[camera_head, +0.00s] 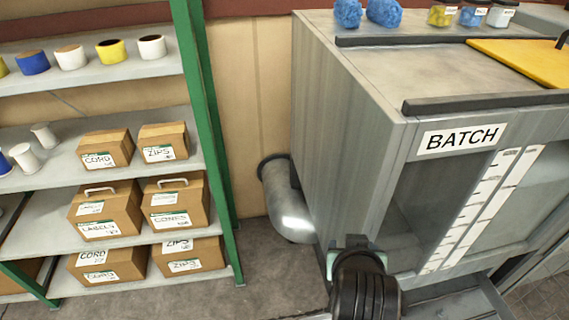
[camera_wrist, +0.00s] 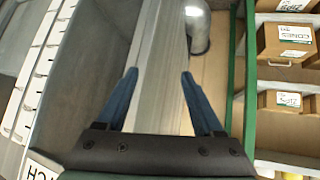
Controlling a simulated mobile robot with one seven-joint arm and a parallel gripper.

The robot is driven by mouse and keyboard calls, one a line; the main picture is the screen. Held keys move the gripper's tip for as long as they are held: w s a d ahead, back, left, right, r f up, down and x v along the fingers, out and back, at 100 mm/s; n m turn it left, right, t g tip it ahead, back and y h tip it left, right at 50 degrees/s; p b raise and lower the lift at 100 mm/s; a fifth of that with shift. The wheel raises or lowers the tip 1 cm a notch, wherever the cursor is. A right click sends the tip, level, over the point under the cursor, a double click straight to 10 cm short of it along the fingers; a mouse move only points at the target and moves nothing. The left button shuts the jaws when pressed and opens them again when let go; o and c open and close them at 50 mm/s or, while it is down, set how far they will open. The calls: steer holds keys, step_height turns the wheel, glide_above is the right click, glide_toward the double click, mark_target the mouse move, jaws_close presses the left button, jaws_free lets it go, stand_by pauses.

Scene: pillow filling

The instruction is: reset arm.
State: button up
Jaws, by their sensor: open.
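My gripper shows in the wrist view (camera_wrist: 158,75) with its two blue fingers spread apart and nothing between them. Behind the fingers are the grey machine's side panel and the tan wall. In the head view my black wrist is at the bottom centre, in front of the lower corner of the grey BATCH machine (camera_head: 340,130). The fingers are mostly hidden there by the wrist. I cannot tell how far they are from the machine.
A metal pipe (camera_head: 285,200) runs from the wall beside the machine. A green-framed shelf (camera_head: 200,90) with labelled boxes (camera_head: 105,210) and tape rolls (camera_head: 110,49) stands at left. Blue bundles (camera_head: 384,12), small jars (camera_head: 442,13) and a yellow board (camera_head: 525,58) are on the machine's top.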

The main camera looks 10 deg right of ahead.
steer(key=w+a+r+n+t+y, duration=0.1)
steer(key=w+a+r+t+y, duration=0.2)
steer(key=a+r, duration=0.65)
steer(key=w+a+r+n+t, duration=0.1)
steer(key=w+a+r+t, duration=0.35)
steer(key=r, duration=0.95)
steer(key=s+a+r+t, duration=0.1)
steer(key=s+r+t, duration=0.4)
steer(key=r, duration=0.8)
steer(key=s+r+t, duration=0.6)
steer(key=s+r, duration=0.3)
steer(key=r, duration=0.4)
steer(key=shift+a, duration=0.35)
